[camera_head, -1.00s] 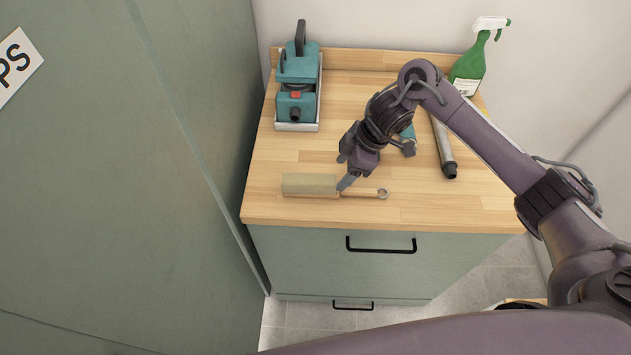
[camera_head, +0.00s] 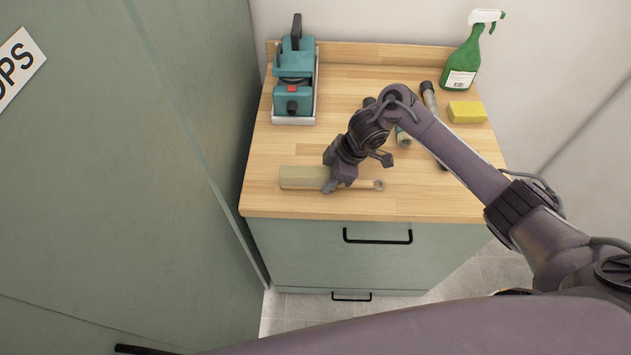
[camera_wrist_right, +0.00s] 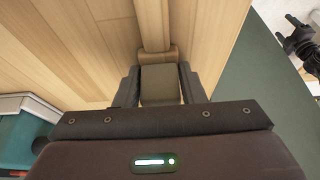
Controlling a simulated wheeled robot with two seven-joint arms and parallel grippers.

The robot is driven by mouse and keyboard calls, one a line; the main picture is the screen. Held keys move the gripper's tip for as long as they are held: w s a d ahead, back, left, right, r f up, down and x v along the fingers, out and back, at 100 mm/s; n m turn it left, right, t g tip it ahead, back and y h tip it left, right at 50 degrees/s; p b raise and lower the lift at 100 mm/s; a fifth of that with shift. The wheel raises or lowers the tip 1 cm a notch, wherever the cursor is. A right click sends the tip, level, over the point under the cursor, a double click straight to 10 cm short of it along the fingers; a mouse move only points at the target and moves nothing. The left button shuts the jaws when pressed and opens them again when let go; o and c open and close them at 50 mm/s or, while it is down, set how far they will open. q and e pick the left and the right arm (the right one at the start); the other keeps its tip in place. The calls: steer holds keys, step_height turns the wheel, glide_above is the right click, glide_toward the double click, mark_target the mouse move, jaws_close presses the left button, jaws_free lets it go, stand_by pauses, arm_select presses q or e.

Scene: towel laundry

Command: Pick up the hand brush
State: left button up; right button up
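The hand brush (camera_head: 300,177) lies flat near the counter's front edge. Its pale beige head points left and its wooden handle (camera_head: 358,185), ending in a ring, points right. My right gripper (camera_head: 331,182) is down over the handle end of the brush head. In the right wrist view the fingers (camera_wrist_right: 160,92) lie along both sides of the beige head (camera_wrist_right: 160,84), with no clear gap. The gripper looks shut on the brush, which still rests on the counter. My left gripper does not show in the head view.
A tall green cabinet (camera_head: 120,180) stands left. The front right of the counter is clear.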

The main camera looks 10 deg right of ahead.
steer(key=c, duration=0.4)
steer(key=shift+r, duration=0.1)
